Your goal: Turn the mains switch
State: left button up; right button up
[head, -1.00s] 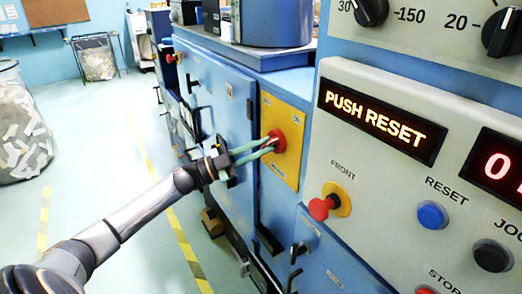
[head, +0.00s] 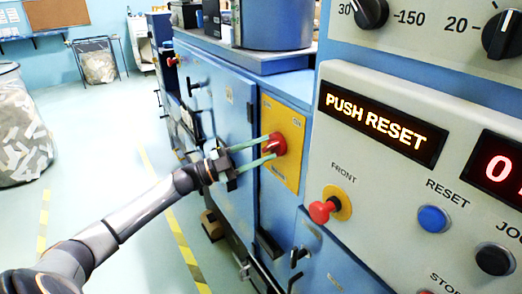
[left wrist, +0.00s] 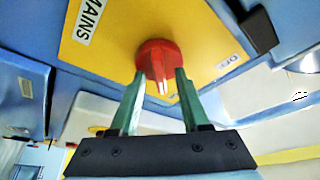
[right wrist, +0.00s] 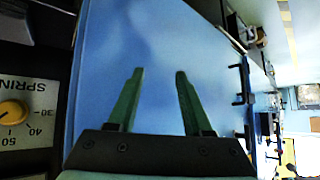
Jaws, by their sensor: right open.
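The mains switch is a red rotary knob (head: 277,143) on a yellow plate (head: 292,172) on the side of the blue cabinet. In the left wrist view the knob (left wrist: 157,55) has a raised grip, and the plate carries the labels MAINS and OFF. My left gripper (head: 270,147) is at the knob with its green fingers spread. In the left wrist view the fingertips (left wrist: 160,76) stand on either side of the grip, with gaps showing. My right gripper (right wrist: 160,76) is open and empty before a blue panel; it is out of the head view.
A grey control panel stands close on the right, with a red FRONT button (head: 321,211), a blue RESET button (head: 433,218) and a lit PUSH RESET display (head: 382,118). Door handles stick out of the cabinet below. Open floor and a waste bag (head: 22,130) lie to the left.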

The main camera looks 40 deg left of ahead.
pick_arm(q)
jog(key=shift+s, duration=0.1)
jog(key=shift+s+a+f, duration=0.15)
jog(key=shift+a, duration=0.05)
jog(key=v, duration=1.1)
jog(key=shift+s+a+b, duration=0.25)
jog(key=shift+s+b, duration=0.05)
jog(key=shift+b, duration=0.1)
jog(key=shift+f, duration=0.15)
